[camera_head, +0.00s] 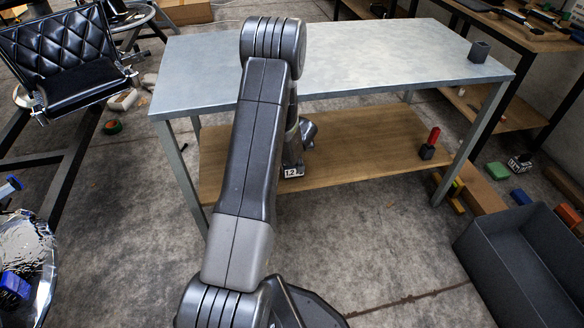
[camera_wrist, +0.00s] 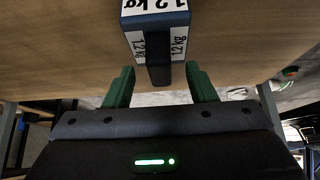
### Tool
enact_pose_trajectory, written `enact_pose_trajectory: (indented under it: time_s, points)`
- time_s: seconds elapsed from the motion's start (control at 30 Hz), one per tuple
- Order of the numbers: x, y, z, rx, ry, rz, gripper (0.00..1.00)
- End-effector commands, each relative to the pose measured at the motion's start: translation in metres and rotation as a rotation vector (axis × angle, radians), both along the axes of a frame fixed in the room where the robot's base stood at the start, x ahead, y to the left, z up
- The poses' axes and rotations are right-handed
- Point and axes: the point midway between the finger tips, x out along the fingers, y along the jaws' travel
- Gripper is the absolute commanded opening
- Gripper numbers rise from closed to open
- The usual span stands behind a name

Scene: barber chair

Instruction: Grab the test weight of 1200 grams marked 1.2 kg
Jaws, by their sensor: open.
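The test weight (camera_head: 293,172) shows a white label reading 1.2 and stands on the wooden lower shelf (camera_head: 350,150) of the metal table. In the wrist view the same dark blue weight (camera_wrist: 158,26), with white 1.2 kg labels, is at top centre. Its dark handle (camera_wrist: 159,74) points toward my gripper (camera_wrist: 160,72). The green fingers are open, one on each side of the handle end, with a gap on both sides. In the head view my arm hides most of the gripper and part of the weight.
The grey tabletop (camera_head: 370,55) lies above the shelf, with a small grey holder (camera_head: 479,51) at its right. A dark weight with a red handle (camera_head: 430,145) stands on the shelf's right. A table leg (camera_head: 185,165) is at left. A grey bin (camera_head: 530,265) stands on the floor at right.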

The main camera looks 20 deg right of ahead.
Motion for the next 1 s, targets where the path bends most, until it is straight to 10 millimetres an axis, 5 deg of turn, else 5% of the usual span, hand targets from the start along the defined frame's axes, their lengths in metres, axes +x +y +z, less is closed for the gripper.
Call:
enact_pose_trajectory:
  time_s: [0.2,0.53,0.8,1.0]
  points:
    - [0.018,-0.006,-0.032,0.001,0.001,0.001,0.51]
    - [0.023,-0.007,-0.035,0.0,0.001,0.001,0.51]
    - [0.023,-0.007,-0.035,0.0,0.001,0.001,0.02]
    - [0.023,-0.007,-0.035,0.0,0.001,0.0,0.0]
